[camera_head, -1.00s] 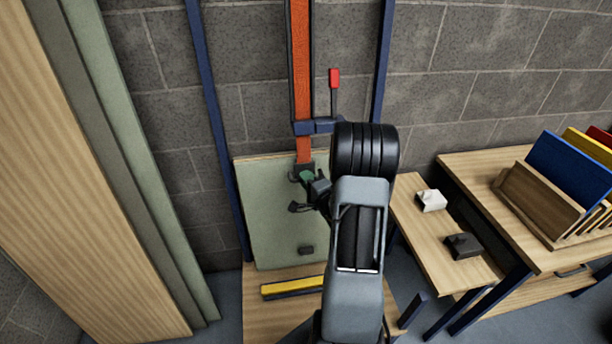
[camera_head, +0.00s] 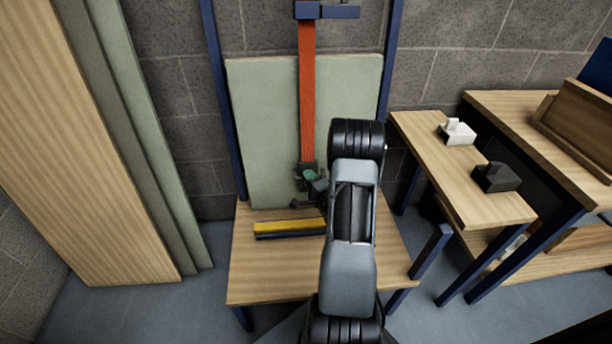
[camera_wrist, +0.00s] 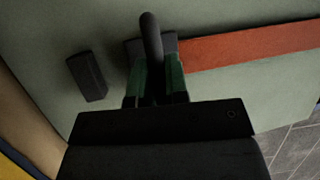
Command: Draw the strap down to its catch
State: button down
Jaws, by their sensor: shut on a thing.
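The orange-red strap (camera_head: 307,95) hangs straight down the face of a pale green panel (camera_head: 350,90). It also shows in the wrist view (camera_wrist: 245,52), running off to the right. My gripper (camera_head: 309,176) is at the strap's lower end, low in front of the panel. In the wrist view my gripper (camera_wrist: 156,82) has green finger pads shut on a dark bar at the strap's end. A small dark block (camera_wrist: 87,77), seemingly the catch, sits on the panel a short gap beyond the strap's end.
A yellow-and-dark bar (camera_head: 288,229) lies on the wooden bench (camera_head: 260,275) below the panel. Blue posts (camera_head: 222,110) flank the panel. A side table (camera_head: 480,205) at right carries a white block (camera_head: 457,132) and a black block (camera_head: 496,177). Tall boards (camera_head: 110,170) lean at left.

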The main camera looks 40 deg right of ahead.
jog(key=shift+s+a+f+b, duration=0.15)
jog(key=shift+f+b, duration=0.35)
jog(key=shift+f, duration=0.5)
jog(key=shift+s+d+f+b, duration=0.15)
jog(key=shift+f+b, duration=0.3)
jog(key=shift+f, duration=0.5)
jog(key=shift+a+f, duration=0.1)
jog(key=c, duration=1.1)
grip_release()
jog(key=shift+c, duration=0.2)
jog(key=s+a+p, duration=0.2)
jog(key=s, duration=1.1)
jog(key=shift+s+a+f, duration=0.15)
jog(key=shift+s+f, duration=0.1)
jog(key=shift+f, duration=0.15)
jog(key=shift+r, duration=0.1)
